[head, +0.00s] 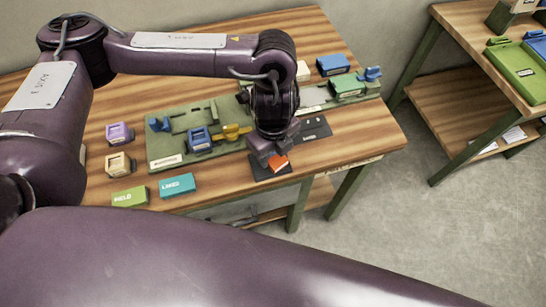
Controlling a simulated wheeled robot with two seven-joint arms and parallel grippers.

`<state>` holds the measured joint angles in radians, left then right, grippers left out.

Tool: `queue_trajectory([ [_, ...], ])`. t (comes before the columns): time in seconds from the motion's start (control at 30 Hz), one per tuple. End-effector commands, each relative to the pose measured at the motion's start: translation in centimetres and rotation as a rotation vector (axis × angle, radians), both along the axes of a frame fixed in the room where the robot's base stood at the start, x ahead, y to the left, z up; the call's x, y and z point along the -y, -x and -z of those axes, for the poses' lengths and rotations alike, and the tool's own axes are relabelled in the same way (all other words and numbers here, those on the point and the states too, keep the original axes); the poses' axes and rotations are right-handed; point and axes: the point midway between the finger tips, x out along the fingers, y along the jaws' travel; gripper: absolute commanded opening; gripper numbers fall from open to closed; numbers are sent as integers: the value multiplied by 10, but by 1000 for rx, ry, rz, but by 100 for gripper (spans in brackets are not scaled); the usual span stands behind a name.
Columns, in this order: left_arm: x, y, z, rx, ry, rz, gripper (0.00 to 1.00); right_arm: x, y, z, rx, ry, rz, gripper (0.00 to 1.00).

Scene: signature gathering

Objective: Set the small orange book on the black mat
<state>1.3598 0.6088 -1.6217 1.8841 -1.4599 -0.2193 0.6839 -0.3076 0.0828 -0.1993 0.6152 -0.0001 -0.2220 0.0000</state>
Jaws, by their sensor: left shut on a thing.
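The small orange book (278,163) shows as a small bright patch under my left gripper (272,156), near the table's front edge. My left gripper is shut on it, and the fingers hide most of it. A black mat (259,172) lies directly beneath the book and gripper. I cannot tell whether the book touches the mat or is just above it. Another dark area with pale lettering (316,128) shows just behind and to the right, partly hidden by my wrist. My right gripper is not in view.
A green board (165,163) with blue and yellow parts lies left of the gripper. Green (130,197) and teal (177,186) labelled blocks, plus purple (118,133) and tan (119,164) blocks, stand further left. Blue (333,65) and green (346,86) boxes stand at the back right.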

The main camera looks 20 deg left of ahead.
Motion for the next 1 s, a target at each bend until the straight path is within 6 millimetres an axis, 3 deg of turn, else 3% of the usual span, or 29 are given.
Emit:
queue_trajectory([
  [0.2,0,1,30,-4,0,-2,18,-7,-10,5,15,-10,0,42],
  [0.63,0,1,36,-1,0,-1,18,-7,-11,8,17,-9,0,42],
  [0.67,0,0,35,-1,0,0,44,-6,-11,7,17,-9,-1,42],
  [0.8,0,0,34,-1,0,-1,62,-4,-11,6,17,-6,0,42],
  [1.0,0,0,34,-1,0,-1,62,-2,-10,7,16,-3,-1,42],
])
